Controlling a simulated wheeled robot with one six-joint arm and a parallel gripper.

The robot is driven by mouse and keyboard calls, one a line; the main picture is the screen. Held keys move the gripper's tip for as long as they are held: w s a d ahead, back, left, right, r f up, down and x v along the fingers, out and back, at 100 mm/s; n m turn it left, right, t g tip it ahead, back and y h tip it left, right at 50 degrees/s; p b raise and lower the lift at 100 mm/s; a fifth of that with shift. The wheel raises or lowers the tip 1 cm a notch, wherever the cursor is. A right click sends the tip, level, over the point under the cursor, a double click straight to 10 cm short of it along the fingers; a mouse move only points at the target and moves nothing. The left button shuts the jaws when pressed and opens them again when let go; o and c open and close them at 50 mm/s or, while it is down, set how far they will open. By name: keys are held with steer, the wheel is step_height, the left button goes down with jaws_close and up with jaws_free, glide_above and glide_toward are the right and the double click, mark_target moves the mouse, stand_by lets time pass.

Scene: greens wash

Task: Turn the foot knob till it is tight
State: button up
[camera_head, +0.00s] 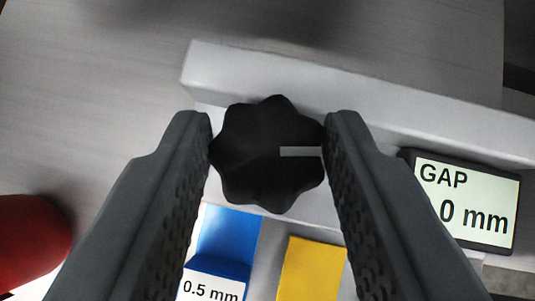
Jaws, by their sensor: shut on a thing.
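The foot knob (262,178) is black and lobed, with a pale grey line on its top that points right. It sits in the middle of the camera_head view, over a light grey block. My gripper (268,150) is shut on the knob, one finger touching its left side and the other its right. A display (468,201) on the right reads "GAP 0 mm". The knob hides what is beneath it.
A grey bar (350,97) runs behind the knob. A blue piece (228,236) labelled "0.5 mm" and a yellow piece (312,268) lie in front of it. A red rounded object (32,240) stands at the left edge. The grey surface at upper left is clear.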

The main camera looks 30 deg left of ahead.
steer(key=shift+d+n+y, duration=0.1)
steer(key=shift+n+y, duration=0.2)
steer(key=shift+n, duration=0.1)
steer(key=n+g+y, duration=0.2)
steer(key=n, duration=0.1)
steer(key=n+g, duration=0.1)
steer(key=n, duration=0.1)
steer(key=shift+w+d+f+y, duration=0.1)
steer(key=shift+w+d+y, duration=0.15)
steer(key=shift+y, duration=0.15)
steer(key=n+g+y, duration=0.1)
steer(key=n+g, duration=0.3)
steer(key=n, duration=0.1)
steer(key=shift+w+n, duration=0.15)
steer(key=shift+n, duration=0.25)
steer(key=o, duration=1)
steer(key=v, duration=1.1)
steer(key=w+v, duration=0.1)
steer(key=v, duration=0.5)
steer(key=shift+s+d, duration=0.1)
steer(key=shift+d, duration=0.15)
